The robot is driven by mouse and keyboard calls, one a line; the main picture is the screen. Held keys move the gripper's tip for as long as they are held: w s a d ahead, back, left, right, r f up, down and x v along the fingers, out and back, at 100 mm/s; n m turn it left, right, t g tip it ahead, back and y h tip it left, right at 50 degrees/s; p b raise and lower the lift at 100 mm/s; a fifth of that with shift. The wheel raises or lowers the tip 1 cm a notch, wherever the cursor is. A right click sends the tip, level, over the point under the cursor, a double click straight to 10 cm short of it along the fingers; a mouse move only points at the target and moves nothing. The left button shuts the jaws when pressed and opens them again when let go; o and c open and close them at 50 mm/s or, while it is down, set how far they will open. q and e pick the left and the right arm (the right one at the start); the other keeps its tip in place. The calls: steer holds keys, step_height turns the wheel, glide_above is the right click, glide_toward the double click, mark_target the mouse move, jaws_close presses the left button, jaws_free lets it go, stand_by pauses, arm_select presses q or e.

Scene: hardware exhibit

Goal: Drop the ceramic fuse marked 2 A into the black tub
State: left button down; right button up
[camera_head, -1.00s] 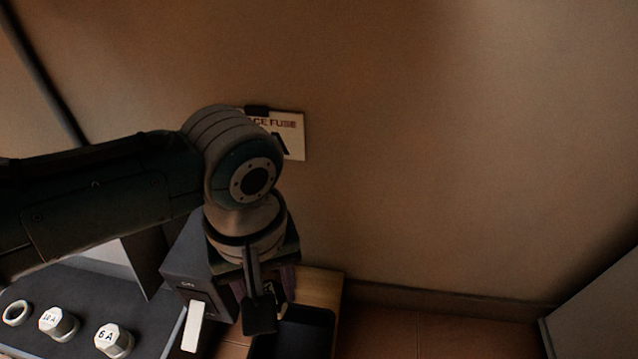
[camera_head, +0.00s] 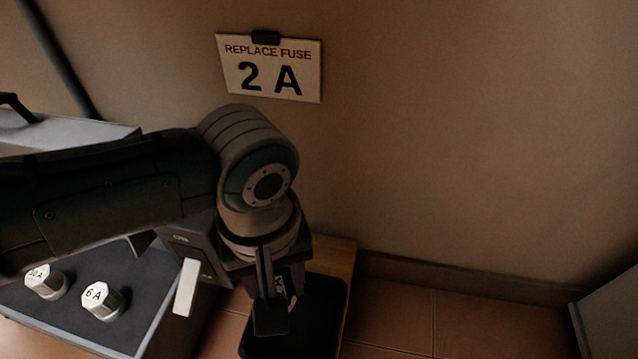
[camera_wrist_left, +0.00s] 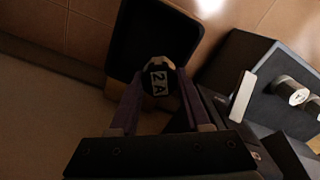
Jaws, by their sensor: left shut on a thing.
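My left gripper (camera_head: 280,302) is shut on the ceramic fuse marked 2 A (camera_wrist_left: 160,79), a pale-rimmed fuse whose label faces the left wrist camera. In the head view the gripper mostly hides the fuse. The black tub (camera_head: 318,325) is an open, dark container at the bottom middle of the head view. It also shows in the left wrist view (camera_wrist_left: 150,35), beyond the fuse. In both views the gripper and fuse overlap the tub's picture; their exact height over it is hard to tell. My right gripper is in neither view.
A wooden surface (camera_head: 339,260) shows behind the tub. A dark box with a white lever (camera_head: 186,287) stands left of it. Fuses marked 10 A (camera_head: 45,282) and 6 A (camera_head: 101,302) sit on a dark panel. A wall sign (camera_head: 268,68) reads "REPLACE FUSE 2 A".

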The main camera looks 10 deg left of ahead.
arm_select(q)
steer(key=shift+c, duration=1.4)
jaws_free()
steer(key=shift+w, duration=0.1)
step_height(320, 180, up, 10)
steer(key=p, duration=0.9)
